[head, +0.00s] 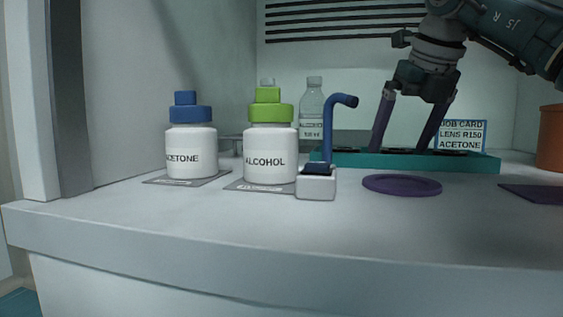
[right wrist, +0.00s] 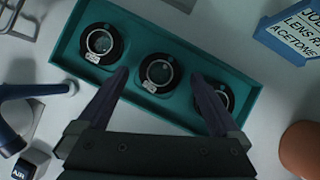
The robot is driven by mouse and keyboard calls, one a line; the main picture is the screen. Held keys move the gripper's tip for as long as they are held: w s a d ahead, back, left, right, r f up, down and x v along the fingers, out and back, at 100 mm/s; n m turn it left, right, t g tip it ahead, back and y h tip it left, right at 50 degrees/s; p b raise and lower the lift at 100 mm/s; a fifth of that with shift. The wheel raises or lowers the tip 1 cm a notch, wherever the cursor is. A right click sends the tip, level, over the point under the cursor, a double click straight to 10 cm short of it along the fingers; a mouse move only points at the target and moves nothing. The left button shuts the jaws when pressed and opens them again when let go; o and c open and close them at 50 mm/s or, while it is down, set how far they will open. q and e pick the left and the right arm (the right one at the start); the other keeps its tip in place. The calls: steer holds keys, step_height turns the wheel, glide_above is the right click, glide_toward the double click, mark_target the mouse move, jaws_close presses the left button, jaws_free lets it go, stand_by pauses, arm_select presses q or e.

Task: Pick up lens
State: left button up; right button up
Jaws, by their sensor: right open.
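A teal tray (head: 485,162) stands at the back of the table and also shows in the right wrist view (right wrist: 72,50). In the right wrist view it holds three round lenses in dark mounts: a left lens (right wrist: 101,42), a middle lens (right wrist: 157,73) and a right lens (right wrist: 215,98) partly hidden by a finger. Small tags on the mounts are too small to read. My right gripper (head: 401,149) points down over the tray, open and empty. In the right wrist view its fingers (right wrist: 160,76) lie on either side of the middle lens. My left gripper is out of view.
A job card (head: 462,134) reads "LENS R150 ACETONE". White acetone (head: 190,150) and alcohol (head: 270,155) bottles stand left, with a clear bottle (head: 312,110) behind. A blue bent nozzle (head: 328,130) rises left of the tray. A purple disc (head: 402,185) lies in front; an orange pot (head: 550,140) stands right.

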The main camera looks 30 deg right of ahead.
steer(key=shift+w+d+f, duration=0.1)
steer(key=shift+w+f, duration=0.2)
steer(key=shift+f, duration=0.25)
steer(key=shift+r, duration=0.1)
steer(key=c, duration=1.4)
